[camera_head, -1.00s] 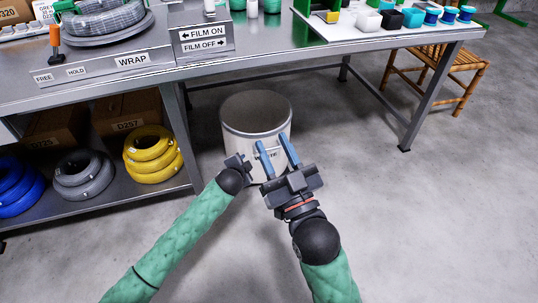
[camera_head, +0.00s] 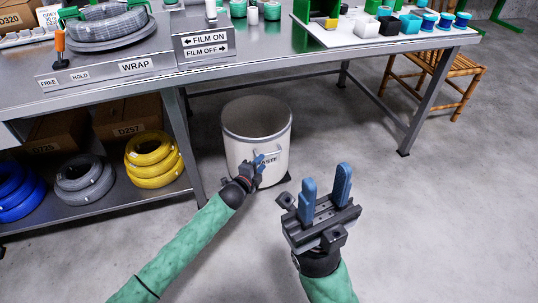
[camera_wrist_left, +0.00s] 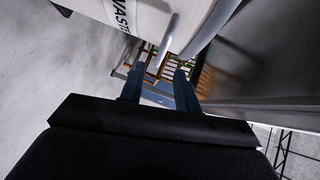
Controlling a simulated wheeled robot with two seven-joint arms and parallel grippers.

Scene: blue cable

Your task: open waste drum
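The waste drum (camera_head: 240,145) stands upright on the floor by the bench, pale, with a grey round top (camera_head: 256,117) that looks closed. A bar handle (camera_head: 268,153) is on its front above the WASTE label. My left gripper (camera_head: 261,162) is at the drum's front, close to the handle. In the left wrist view its fingers (camera_wrist_left: 159,72) are apart, with a light bar (camera_wrist_left: 168,40) just past the tips; contact cannot be told. The drum wall (camera_wrist_left: 88,10) fills the top there. My right gripper (camera_head: 325,182) is open and empty, right of the drum.
The metal bench (camera_head: 110,78) stands behind and left of the drum, with a bench leg (camera_head: 183,140) close to it. Yellow hose coils (camera_head: 152,160) and boxes fill the lower shelf. A wooden chair (camera_head: 430,80) stands at the right.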

